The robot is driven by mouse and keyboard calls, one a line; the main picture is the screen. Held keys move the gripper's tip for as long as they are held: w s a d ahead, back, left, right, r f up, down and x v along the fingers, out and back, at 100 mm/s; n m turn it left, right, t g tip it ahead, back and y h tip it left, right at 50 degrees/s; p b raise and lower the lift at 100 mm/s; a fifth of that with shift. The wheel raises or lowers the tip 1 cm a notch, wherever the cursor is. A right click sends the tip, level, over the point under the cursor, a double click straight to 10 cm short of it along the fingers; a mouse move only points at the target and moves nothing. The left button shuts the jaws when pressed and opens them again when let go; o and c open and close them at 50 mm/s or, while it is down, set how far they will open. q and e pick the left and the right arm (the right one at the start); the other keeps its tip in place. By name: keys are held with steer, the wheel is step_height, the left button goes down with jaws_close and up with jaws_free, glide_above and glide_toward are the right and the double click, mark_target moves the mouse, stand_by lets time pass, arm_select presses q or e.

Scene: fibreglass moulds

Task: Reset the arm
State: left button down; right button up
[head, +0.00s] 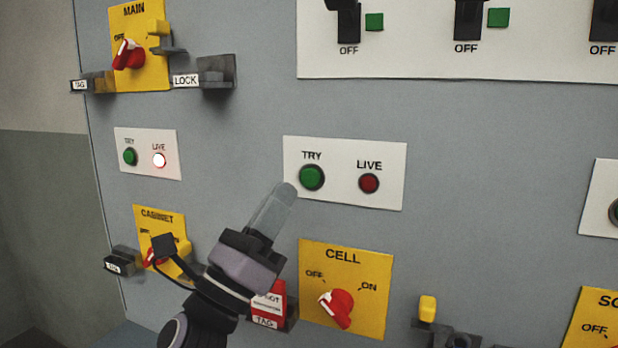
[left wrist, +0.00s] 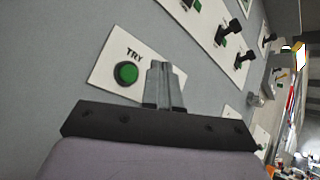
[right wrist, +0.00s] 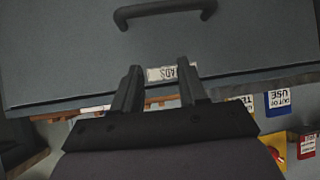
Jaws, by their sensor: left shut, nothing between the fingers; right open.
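My left gripper (head: 285,193) is shut and empty, with its fingertips close to the lower left edge of the TRY/LIVE plate (head: 340,196) in the head view. The green TRY button (head: 312,178) is just up and right of the fingertips; whether they touch the plate I cannot tell. The left wrist view shows the closed fingers (left wrist: 165,75) beside the green button (left wrist: 126,73). The red LIVE light (head: 369,183) on that plate looks dark. My right gripper (right wrist: 160,75) is open and empty in the right wrist view, before a grey surface with a dark handle (right wrist: 165,8).
Yellow switch plates marked MAIN (head: 152,70), CABINET (head: 172,222) and CELL (head: 372,277) are on the grey panel. A small plate at left has a lit LIVE lamp (head: 159,160). The right wrist view shows hanging tags (right wrist: 279,101).

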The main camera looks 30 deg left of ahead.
stand_by(0.6)
arm_select(q)
step_height(320, 180, down, 28)
steer(key=n+g+y+p, duration=0.2)
steer(key=n+g+y, duration=0.45)
steer(key=n, duration=1.25)
steer(key=s+d+f+n+g+h+p, duration=0.1)
steer(key=s+f+n+g, duration=0.3)
steer(key=f, duration=0.5)
steer(key=s+d+f+n+g+h, duration=0.1)
steer(key=s+f+n+g, duration=0.3)
steer(key=s+f+n, duration=0.5)
steer(key=shift+s+d+f+n+g+p, duration=0.35)
steer(key=shift+s+d+f, duration=0.35)
steer(key=shift+s, duration=0.5)
steer(key=shift+a+f, duration=0.1)
steer(key=shift+a, duration=0.05)
